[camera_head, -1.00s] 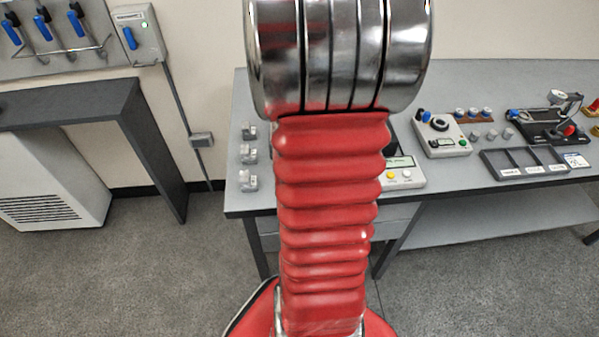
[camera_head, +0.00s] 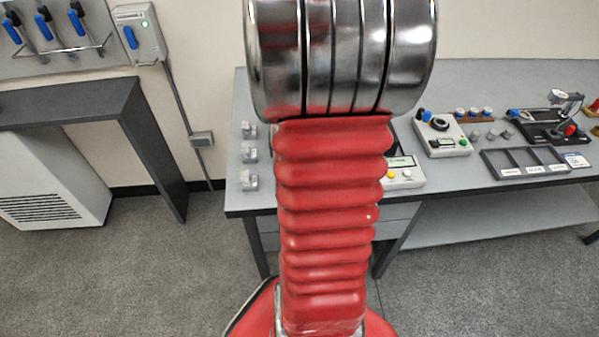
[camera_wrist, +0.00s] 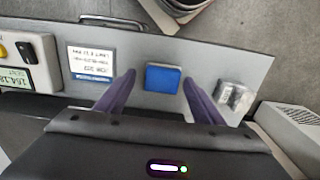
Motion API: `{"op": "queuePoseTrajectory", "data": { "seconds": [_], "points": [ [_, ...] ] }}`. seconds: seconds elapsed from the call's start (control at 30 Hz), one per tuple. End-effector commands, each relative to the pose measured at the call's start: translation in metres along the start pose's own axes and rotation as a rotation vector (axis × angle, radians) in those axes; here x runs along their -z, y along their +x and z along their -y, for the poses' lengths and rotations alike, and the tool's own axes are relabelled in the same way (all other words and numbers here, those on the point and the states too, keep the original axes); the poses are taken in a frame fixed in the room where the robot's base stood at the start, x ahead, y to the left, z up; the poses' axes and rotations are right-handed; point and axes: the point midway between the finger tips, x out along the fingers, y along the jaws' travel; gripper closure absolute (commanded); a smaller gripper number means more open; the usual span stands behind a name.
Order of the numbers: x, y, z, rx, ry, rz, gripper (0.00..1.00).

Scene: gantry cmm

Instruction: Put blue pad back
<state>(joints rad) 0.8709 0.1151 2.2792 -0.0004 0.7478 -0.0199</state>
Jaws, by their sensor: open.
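The blue pad (camera_wrist: 162,79) is a small flat square lying on the grey bench top (camera_wrist: 205,58) in the wrist view. My gripper (camera_wrist: 158,77) is open, with one purple finger on each side of the pad and visible gaps between. I cannot tell how high the fingertips are above the bench. The pad and gripper do not show in the head view, where my own arm covers the middle of the bench.
A printed white card (camera_wrist: 92,62) lies left of the pad in the wrist view. A metal block (camera_wrist: 236,95) sits to its right. An instrument with a display (camera_wrist: 25,65) is at far left. The head view shows a divided dark tray (camera_head: 525,162) farther right.

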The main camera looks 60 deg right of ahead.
Motion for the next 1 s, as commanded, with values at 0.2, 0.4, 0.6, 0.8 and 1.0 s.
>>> {"op": "queuePoseTrajectory", "data": {
  "seconds": [0.2,0.4,0.6,0.8,1.0],
  "points": [
    [0.001,-0.029,0.0,0.0,0.0,-0.005,0.38],
    [0.001,-0.065,0.0,0.0,0.0,-0.005,0.38],
    [0.001,-0.097,0.0,0.0,0.0,-0.004,0.38],
    [0.0,-0.114,0.0,0.0,0.0,-0.001,0.38],
    [0.0,-0.115,0.0,0.0,0.0,0.0,0.38]
  ]
}}
